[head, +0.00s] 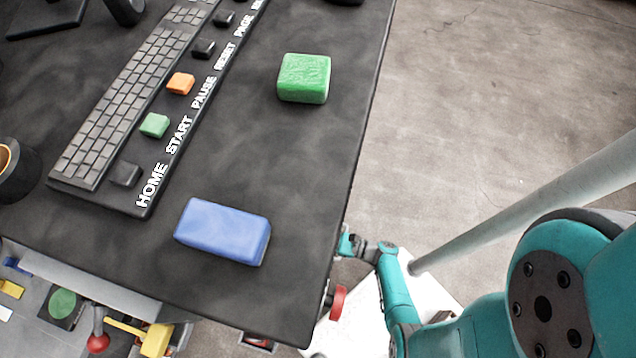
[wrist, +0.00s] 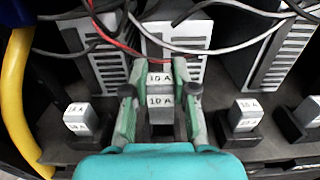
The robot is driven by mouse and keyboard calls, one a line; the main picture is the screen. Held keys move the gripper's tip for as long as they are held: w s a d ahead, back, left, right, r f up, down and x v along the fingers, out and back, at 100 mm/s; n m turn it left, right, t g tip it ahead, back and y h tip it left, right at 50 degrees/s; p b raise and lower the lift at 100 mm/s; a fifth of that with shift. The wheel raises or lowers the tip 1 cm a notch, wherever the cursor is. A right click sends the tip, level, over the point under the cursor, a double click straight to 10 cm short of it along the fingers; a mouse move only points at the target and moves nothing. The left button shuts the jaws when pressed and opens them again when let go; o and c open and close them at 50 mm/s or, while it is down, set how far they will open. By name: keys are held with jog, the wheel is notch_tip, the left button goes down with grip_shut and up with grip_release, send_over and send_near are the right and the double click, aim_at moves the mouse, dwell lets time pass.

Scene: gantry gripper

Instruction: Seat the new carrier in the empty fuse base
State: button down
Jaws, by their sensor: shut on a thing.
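In the wrist view my gripper (wrist: 160,82) is shut on a pale grey carrier (wrist: 160,101) marked 10 A on two faces. A green finger presses on each side of it. A dark fuse base (wrist: 162,131) shows just below the carrier, in line with it. I cannot tell whether the carrier is fully down in that base, as my gripper body hides the lower part. In the head view my arm reaches down beside the table edge, and the carrier and bases are not visible there.
Other carriers sit in dark bases to the left (wrist: 80,118) and right (wrist: 241,115). White slotted units (wrist: 180,45) stand behind, with red, grey and black wires crossing close above. A yellow hose (wrist: 17,100) runs at left. The dark tabletop (head: 290,150) holds green and blue blocks.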

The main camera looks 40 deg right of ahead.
jog(key=shift+f, duration=0.5)
jog(key=shift+f, duration=1.65)
dwell(1.1)
jog(key=c, duration=0.8)
grip_release()
jog(key=shift+c, duration=0.2)
jog(key=shift+r, duration=5)
